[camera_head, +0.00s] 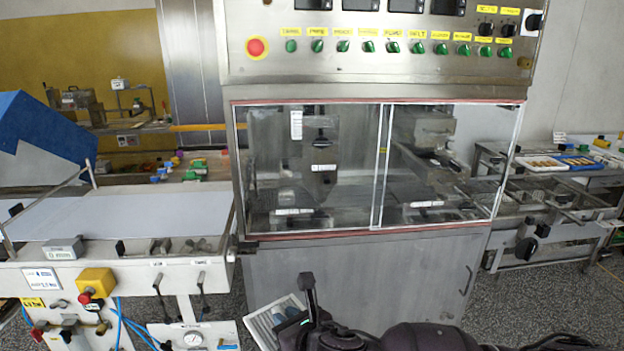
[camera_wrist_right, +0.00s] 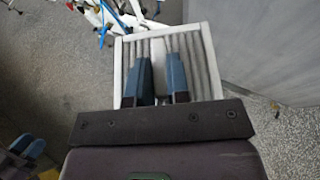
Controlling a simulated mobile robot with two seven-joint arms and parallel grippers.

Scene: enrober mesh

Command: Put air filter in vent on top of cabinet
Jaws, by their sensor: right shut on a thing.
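The air filter (camera_head: 264,324) is a white-framed panel with grey pleats, low in the middle of the head view. It also fills the middle of the right wrist view (camera_wrist_right: 204,60). My right gripper (camera_wrist_right: 160,80) is shut on the air filter, with its two blue fingers on either side of a pale strip across the pleats. In the head view my right gripper (camera_head: 292,318) is partly hidden behind my own arm parts. The steel cabinet (camera_head: 350,280) stands straight ahead, with glass doors above its lower panel. The cabinet's top and any vent there are out of view.
A control panel (camera_head: 390,45) with green knobs and a red button sits above the glass doors. A white conveyor (camera_head: 120,225) adjoins the cabinet at left, with blue hoses below. A metal conveyor (camera_head: 550,205) with trays is at right. Speckled floor lies open at lower right.

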